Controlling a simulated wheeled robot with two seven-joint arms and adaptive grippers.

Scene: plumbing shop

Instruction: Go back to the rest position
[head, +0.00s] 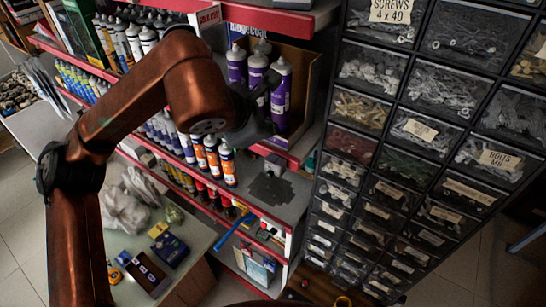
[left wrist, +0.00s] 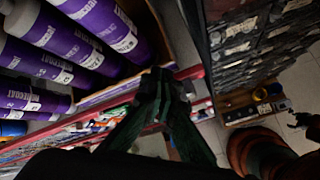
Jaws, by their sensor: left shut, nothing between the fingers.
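My left arm reaches in from the left in the head view. Its dark gripper (head: 258,118) is in front of the shelf, close to the purple bottles (head: 281,92), and partly covers them. In the left wrist view the gripper (left wrist: 162,80) has its fingers together with nothing between them. Purple bottles (left wrist: 85,45) fill the upper left of that view, apart from the fingers. I cannot tell whether the gripper's outer side touches a bottle in the head view.
A red-edged shelf unit (head: 262,213) holds bottles, tubes and tools close to my left arm. A tall dark drawer cabinet (head: 397,110) with screws and bolts stands to the right. A table (head: 190,270) with bags and boxes is at lower left. Tiled floor (head: 450,280) is clear at lower right.

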